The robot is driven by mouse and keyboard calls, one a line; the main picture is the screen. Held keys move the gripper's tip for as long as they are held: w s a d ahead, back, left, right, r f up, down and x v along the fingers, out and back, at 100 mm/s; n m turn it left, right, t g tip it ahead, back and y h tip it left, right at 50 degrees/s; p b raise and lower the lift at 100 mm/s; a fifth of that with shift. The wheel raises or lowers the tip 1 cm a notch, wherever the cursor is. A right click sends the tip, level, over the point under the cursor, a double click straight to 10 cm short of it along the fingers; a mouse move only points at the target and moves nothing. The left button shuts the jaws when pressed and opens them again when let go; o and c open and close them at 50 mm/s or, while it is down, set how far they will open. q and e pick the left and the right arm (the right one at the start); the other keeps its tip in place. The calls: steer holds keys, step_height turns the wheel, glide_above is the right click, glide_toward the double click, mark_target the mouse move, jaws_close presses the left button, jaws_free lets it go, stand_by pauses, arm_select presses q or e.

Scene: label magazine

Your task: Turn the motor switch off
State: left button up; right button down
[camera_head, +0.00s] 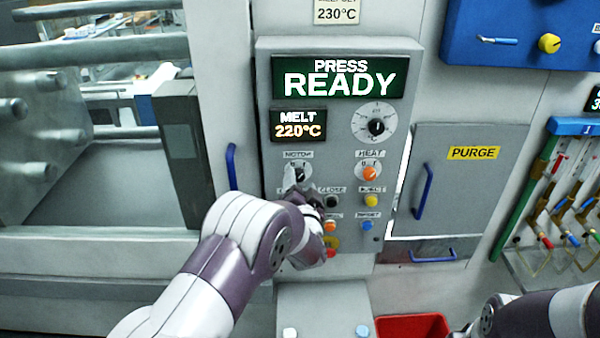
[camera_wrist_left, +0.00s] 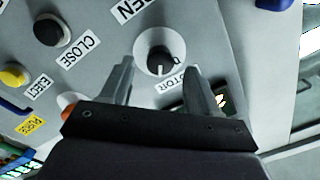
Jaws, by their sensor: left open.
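The motor switch (camera_head: 299,174) is a black rotary knob on a white round dial under the MOTOR label on the grey press panel. In the left wrist view the motor switch (camera_wrist_left: 160,61) stands just beyond the gap between my fingers. My left gripper (camera_head: 291,182) is in front of the panel at the switch, with its fingers partly covering the dial. In the wrist view the left gripper (camera_wrist_left: 158,82) is open, one finger on each side of the knob in the picture. I cannot tell whether they touch it. The right gripper is not seen; only part of my right arm shows.
The panel has a HEAT switch (camera_head: 370,173), a CLOSE button (camera_head: 331,201), a yellow EJECT button (camera_head: 371,201) and a blue RESET button (camera_head: 367,226) nearby. The display (camera_head: 338,78) reads PRESS READY. A blue handle (camera_head: 231,166) stands left of the panel. A red bin (camera_head: 412,326) is below.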

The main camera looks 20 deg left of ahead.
arm_select(q)
steer(key=shift+x, duration=1.25)
steer(key=shift+s, duration=0.25)
steer(key=c, duration=1)
steer(key=shift+f+n+b, duration=0.2)
steer(key=shift+n+b, duration=0.4)
steer(key=shift+b, duration=0.1)
steer(key=shift+c, duration=0.2)
steer(key=n+b, duration=0.9)
steer(key=b, duration=0.2)
steer(key=shift+f, duration=0.1)
steer(key=n+b, duration=0.2)
steer(key=b, duration=0.1)
steer(key=shift+n, duration=0.3)
steer(key=shift+r+n+b, duration=0.25)
steer(key=shift+n+b, duration=0.25)
